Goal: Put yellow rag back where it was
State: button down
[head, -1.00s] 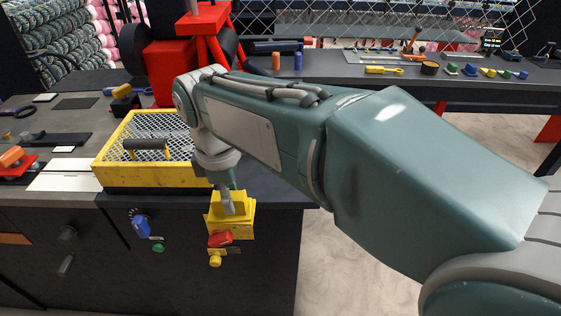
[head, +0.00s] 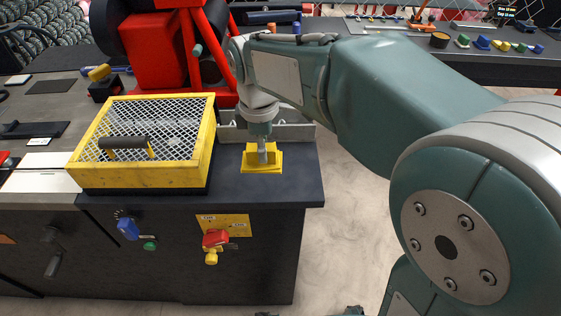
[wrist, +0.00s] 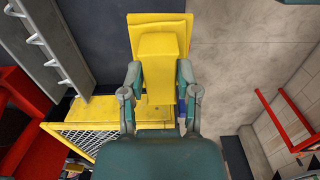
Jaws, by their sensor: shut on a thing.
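The yellow rag (head: 262,166) looks like a stiff yellow block with a wider flat part. In the head view it shows below my gripper (head: 262,148), over the right end of the dark counter (head: 290,185). I cannot tell whether it touches the counter top. In the wrist view my gripper (wrist: 159,75) is shut on the yellow rag (wrist: 158,50), one finger along each side of the block. The rag's wider flat part extends beyond the fingertips.
A yellow-framed mesh cover (head: 140,180) with a dark handle stands left of my gripper. A grey metal rack (head: 295,132) lies behind. The cabinet front carries a yellow plate (head: 235,221), a red and yellow knob (head: 214,240) and a blue switch (head: 128,228). Open floor lies right.

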jog(key=w+d+f, duration=0.2)
jog(key=f, duration=0.1)
jog(key=w+d+f, duration=0.1)
jog(key=f, duration=0.1)
jog(key=shift+w+d+f, duration=0.15)
jog(key=shift+d+f, duration=0.05)
jog(key=shift+d, duration=0.1)
jog(key=shift+w+d+f, duration=0.1)
jog(key=shift+f, duration=0.85)
jog(key=shift+w+d+f, duration=0.1)
jog(key=shift+f, duration=0.8)
jog(key=shift+c, duration=1.7)
grip_release()
jog(key=shift+f, duration=0.1)
